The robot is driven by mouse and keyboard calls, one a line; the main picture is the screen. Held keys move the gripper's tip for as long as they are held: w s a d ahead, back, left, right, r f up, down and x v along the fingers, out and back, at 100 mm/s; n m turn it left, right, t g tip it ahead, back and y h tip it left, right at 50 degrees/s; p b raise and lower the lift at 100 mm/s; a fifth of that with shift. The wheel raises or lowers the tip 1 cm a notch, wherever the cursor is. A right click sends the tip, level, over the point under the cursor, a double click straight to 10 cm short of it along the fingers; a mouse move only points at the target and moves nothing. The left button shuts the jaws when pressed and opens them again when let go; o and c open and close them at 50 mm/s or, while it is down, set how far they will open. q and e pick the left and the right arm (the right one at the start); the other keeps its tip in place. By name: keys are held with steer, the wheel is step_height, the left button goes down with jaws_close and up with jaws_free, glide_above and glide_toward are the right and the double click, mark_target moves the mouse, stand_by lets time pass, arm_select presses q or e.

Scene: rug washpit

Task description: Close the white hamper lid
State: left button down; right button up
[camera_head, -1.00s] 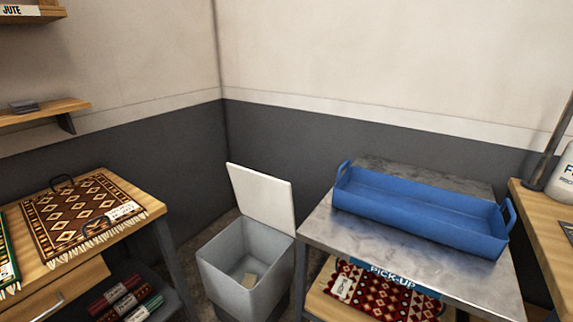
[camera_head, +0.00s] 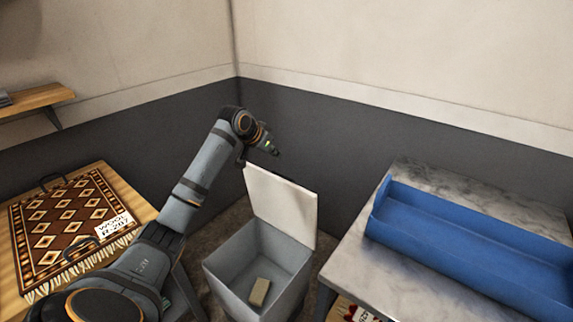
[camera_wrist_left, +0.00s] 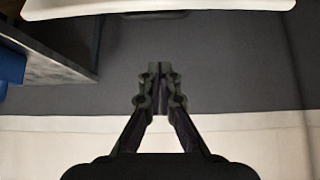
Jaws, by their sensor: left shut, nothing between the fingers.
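The white hamper (camera_head: 226,272) stands on the floor in the corner, with its lid (camera_head: 284,206) raised and leaning slightly back, open. A small tan block (camera_head: 259,292) lies inside the hamper. My left gripper (camera_head: 275,150) is above and behind the lid's top left corner, shut and empty. In the left wrist view, the shut fingers (camera_wrist_left: 160,75) are in the middle, and the lid's white edge (camera_wrist_left: 160,8) runs along the top, apart from the fingertips. My right gripper is not in view.
A wooden table on the left holds a patterned rug (camera_head: 70,222). Grey and white walls meet behind the hamper.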

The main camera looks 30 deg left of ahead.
arm_select(q)
step_height(320, 180, down, 9)
steer(key=w, duration=0.2)
steer(key=shift+w, duration=0.2)
steer(key=shift+d, duration=0.15)
stand_by(0.4)
